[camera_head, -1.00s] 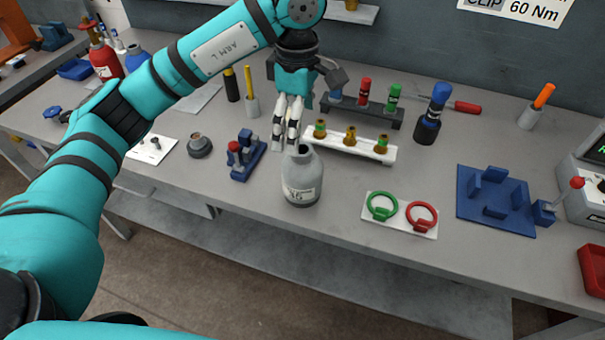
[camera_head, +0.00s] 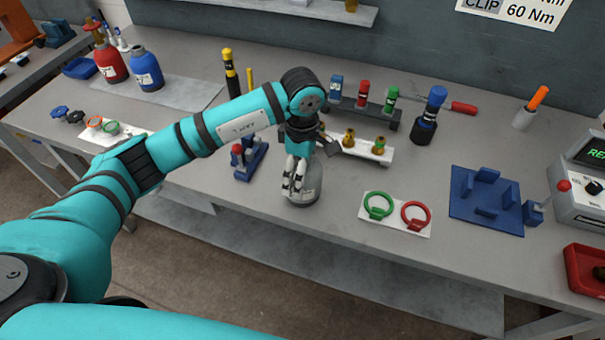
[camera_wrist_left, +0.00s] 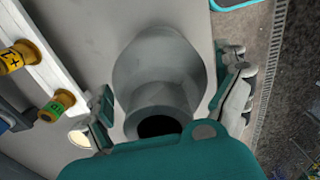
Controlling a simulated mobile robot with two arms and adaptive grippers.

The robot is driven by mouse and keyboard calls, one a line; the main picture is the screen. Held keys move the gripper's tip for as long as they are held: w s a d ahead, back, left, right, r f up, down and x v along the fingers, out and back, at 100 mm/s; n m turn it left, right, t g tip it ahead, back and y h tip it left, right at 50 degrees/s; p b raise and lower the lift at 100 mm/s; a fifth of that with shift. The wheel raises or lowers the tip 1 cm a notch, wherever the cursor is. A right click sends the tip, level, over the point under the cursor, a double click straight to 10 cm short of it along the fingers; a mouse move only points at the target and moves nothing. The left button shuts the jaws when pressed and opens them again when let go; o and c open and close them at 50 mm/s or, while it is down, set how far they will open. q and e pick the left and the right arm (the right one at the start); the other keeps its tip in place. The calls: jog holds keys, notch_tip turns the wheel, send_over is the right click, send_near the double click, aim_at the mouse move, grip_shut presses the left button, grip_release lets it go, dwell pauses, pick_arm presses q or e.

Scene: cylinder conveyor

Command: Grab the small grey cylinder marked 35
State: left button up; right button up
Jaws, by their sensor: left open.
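The small grey cylinder (camera_head: 304,194) stands upright near the front edge of the workbench, shaped like a bottle with a shoulder and narrow neck. Its label is mostly hidden now, so I cannot read its mark. My left gripper (camera_head: 295,180) is over its upper part, pointing down, and covers the neck in the head view. In the left wrist view the cylinder (camera_wrist_left: 160,65) lies between the two spread fingers of my left gripper (camera_wrist_left: 172,90), its dark mouth towards the camera. A gap shows beside the left finger; contact at the right finger is unclear. My right gripper is out of view.
A white rack (camera_head: 372,153) with brass fittings stands close behind the gripper. A blue fixture (camera_head: 243,170) stands left of the cylinder. A white plate with green and red rings (camera_head: 385,223) lies to the right. Larger red (camera_head: 111,66) and blue (camera_head: 146,72) cylinders stand at the back left.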

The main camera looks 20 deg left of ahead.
pick_arm(q)
jog(key=c, duration=1.3)
jog(key=shift+w+r, duration=0.1)
jog(key=shift+c, duration=1.2)
